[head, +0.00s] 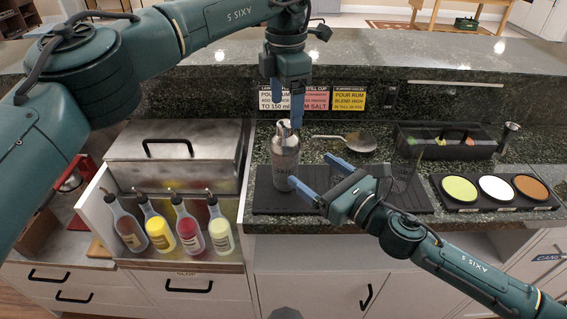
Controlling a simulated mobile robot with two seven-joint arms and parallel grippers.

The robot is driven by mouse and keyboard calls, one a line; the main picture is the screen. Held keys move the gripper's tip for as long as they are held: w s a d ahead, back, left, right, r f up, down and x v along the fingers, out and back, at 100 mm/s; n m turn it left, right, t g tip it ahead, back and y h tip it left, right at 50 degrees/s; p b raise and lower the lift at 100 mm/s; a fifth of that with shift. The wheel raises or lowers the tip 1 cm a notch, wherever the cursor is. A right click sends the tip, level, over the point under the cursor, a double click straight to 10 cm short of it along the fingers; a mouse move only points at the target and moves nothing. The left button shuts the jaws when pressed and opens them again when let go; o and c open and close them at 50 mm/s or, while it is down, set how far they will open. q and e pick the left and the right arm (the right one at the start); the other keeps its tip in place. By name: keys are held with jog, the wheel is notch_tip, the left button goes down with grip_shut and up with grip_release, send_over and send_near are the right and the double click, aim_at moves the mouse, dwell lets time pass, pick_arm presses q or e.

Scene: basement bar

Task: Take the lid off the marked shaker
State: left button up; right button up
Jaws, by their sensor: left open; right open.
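A silver shaker (285,163) stands upright at the left end of a black bar mat (265,203). Its lid (284,128) is on top; any mark on the body is too small to read. My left gripper (288,110) is open, pointing down just above the lid. One finger reaches close to the lid's right side; I cannot tell if it touches. My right gripper (311,174) is open, just right of the shaker, with its fingers pointing left towards the body. No clear contact shows there.
Several bottles (190,234) stand in a rail at left, below a steel box (172,155). A strainer (345,142) lies behind the mat. A garnish caddy (445,142), a jigger (509,132) and a three-colour rimmer tray (497,205) are at right. Recipe cards (350,101) stand behind.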

aim_at(294, 157)
jog(key=x, duration=1)
jog(key=shift+c, duration=0.4)
